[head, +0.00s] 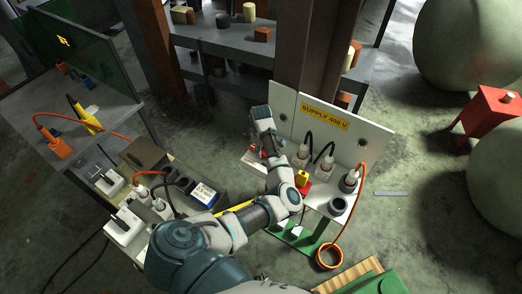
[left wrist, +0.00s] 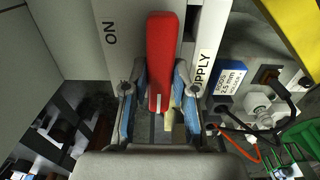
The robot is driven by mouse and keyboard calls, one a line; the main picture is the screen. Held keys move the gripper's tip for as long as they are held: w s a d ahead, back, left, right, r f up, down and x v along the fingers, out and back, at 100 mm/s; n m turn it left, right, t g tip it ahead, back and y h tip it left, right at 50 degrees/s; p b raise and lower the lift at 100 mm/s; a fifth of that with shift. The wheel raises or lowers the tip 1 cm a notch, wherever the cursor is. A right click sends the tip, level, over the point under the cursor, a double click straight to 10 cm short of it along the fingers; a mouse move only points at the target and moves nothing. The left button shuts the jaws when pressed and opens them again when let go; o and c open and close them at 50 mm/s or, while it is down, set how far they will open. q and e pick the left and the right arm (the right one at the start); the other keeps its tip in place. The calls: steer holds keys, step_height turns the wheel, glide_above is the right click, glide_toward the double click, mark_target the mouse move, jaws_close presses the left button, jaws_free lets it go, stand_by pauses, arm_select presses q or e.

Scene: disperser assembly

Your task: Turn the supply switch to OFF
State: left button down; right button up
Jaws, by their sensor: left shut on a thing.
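The supply switch's red handle (left wrist: 162,60) runs up the middle of the left wrist view. It lies between the two fingers of my left gripper (left wrist: 153,88), which is shut on it. The ON label (left wrist: 111,33) shows left of the handle, and the SUPPLY label (left wrist: 203,68) shows to its right; no OFF label is visible. In the head view my left gripper (head: 265,148) is at the left side of the SUPPLY 400 V panel (head: 362,128). There my gripper and arm hide most of the switch. My right gripper is not in view.
White plugs (head: 302,155) with black cables stand on the panel's shelf. An orange cable (head: 357,205) hangs at its right. A side table (head: 120,172) with plugs and boxes stands left. A red stand (head: 492,115) and large round tanks (head: 468,42) are at right.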

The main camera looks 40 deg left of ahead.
arm_select(q)
steer(key=shift+d+f, duration=0.1)
steer(key=shift+f, duration=0.05)
stand_by(0.3)
steer(key=c, duration=0.9)
jaws_free()
steer(key=shift+w, duration=0.15)
step_height(320, 180, up, 12)
steer(key=shift+f, duration=0.1)
